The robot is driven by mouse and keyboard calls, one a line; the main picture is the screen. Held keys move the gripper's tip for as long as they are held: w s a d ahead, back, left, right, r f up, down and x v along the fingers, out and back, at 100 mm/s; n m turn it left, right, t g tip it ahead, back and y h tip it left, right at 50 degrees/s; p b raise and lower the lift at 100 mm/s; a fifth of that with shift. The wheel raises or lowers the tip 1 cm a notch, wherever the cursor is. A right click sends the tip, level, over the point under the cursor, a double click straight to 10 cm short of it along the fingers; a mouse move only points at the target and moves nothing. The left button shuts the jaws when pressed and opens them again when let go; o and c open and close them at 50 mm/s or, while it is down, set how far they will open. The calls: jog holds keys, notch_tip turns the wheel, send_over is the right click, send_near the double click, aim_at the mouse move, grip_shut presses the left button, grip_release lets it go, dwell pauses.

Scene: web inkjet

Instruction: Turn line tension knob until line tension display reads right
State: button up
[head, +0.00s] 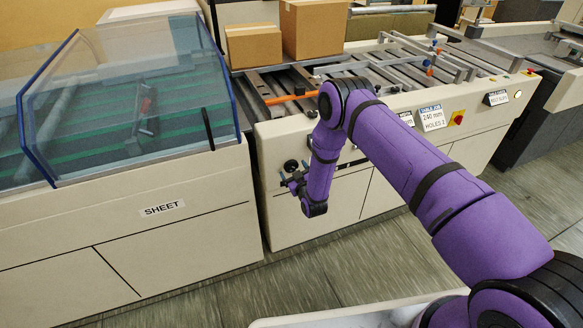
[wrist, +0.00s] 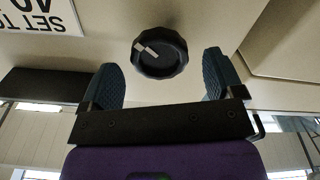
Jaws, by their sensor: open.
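A round black knob (wrist: 160,52) with a white pointer mark sits on the cream machine panel in the wrist view. I cannot tell from its surroundings whether it is the line tension knob. My gripper (wrist: 160,64) is open, with one blue-grey finger on each side of the knob and a visible gap on both sides. In the head view my gripper (head: 292,180) is close to the front panel of the cream machine, and the knob there is hard to make out. I cannot identify a readable line tension display in either view.
An upside-down, cropped card (wrist: 42,14) starting "SET TO" is beside the knob. A "240 mm" card (head: 432,117), a red button (head: 457,118) and cardboard boxes (head: 313,28) are on the cream machine. A glass-covered machine (head: 162,208) labelled SHEET stands left. Floor in front is clear.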

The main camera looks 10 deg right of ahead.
jog(key=shift+x, duration=1.4)
jog(key=c, duration=0.9)
jog(key=shift+m, duration=0.3)
jog(key=m, duration=0.4)
jog(key=shift+d, duration=0.1)
jog(key=shift+m, duration=2.1)
